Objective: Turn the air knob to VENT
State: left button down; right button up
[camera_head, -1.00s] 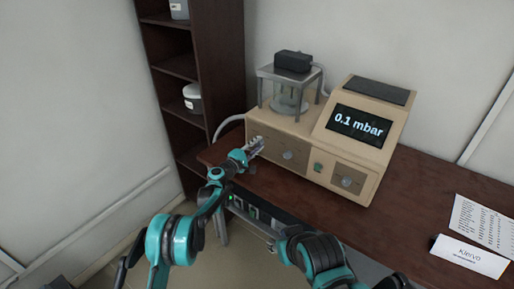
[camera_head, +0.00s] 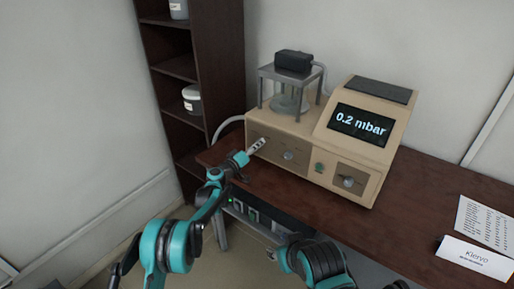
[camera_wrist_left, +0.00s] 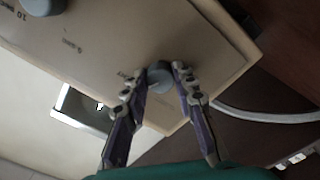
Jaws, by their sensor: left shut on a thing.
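The air knob (camera_wrist_left: 160,75) is a grey round knob on the beige front panel of the machine (camera_head: 318,155). In the left wrist view my left gripper (camera_wrist_left: 160,82) has its two fingers on either side of this knob, shut on it. In the head view my left gripper (camera_head: 257,144) is at the left end of the machine's front panel and hides the knob there. The display (camera_head: 361,123) reads 0.2 mbar. The knob's pointing direction is too small to tell. My right gripper is not in view.
Other knobs sit to the right on the panel, a middle one (camera_head: 289,155) and a right one (camera_head: 347,182), with a green button (camera_head: 319,167) between them. A glass chamber (camera_head: 290,100) stands on top. The brown table (camera_head: 290,204) is clear in front. A dark shelf (camera_head: 205,75) stands left.

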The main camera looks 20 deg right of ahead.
pick_arm(q)
jog(key=shift+m, duration=1.6)
jog(key=c, duration=1.2)
grip_release()
jog(key=shift+a, duration=0.1)
jog(key=v, duration=1.1)
jog(key=shift+s+a, duration=0.25)
jog(key=shift+s, duration=0.1)
